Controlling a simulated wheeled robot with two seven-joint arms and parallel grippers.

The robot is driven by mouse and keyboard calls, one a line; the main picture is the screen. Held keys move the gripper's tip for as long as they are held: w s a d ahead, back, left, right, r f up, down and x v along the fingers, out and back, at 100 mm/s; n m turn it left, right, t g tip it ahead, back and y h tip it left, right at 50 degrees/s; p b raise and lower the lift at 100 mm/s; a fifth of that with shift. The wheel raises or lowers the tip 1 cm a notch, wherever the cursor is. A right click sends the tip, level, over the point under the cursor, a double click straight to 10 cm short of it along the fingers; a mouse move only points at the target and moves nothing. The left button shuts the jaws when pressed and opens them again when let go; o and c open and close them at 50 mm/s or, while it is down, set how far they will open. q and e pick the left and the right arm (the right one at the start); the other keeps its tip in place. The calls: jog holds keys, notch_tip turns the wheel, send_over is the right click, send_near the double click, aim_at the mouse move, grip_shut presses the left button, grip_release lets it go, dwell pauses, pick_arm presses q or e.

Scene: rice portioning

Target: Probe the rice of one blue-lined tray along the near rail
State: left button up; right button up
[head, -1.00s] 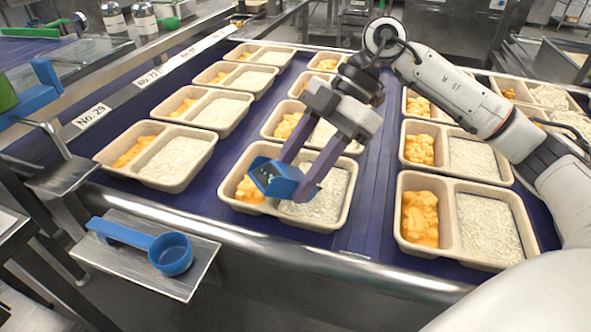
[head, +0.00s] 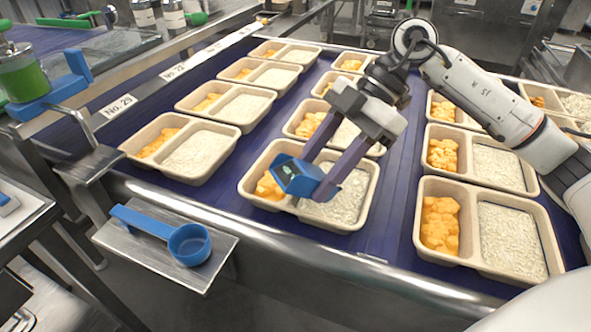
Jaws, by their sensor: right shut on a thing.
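My right gripper (head: 318,186) is shut on a blue probe device (head: 286,172) with a small display on its face. It holds the device over the middle near tray (head: 347,228), around the divider between orange food (head: 265,188) and white rice (head: 345,205). No probe tip is visible, so I cannot tell if it touches the rice. The trays look beige; I cannot make out a blue lining on any. The near rail (head: 290,255) runs along the front of the blue belt. My left gripper is out of view.
More two-compartment trays stand in rows, including one at near right (head: 425,255) and one at near left (head: 178,178). A blue scoop (head: 188,243) lies on a metal shelf (head: 150,257) before the rail. A green bottle (head: 22,75) stands at left.

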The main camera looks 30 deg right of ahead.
aim_at(316, 172)
dwell(0.6)
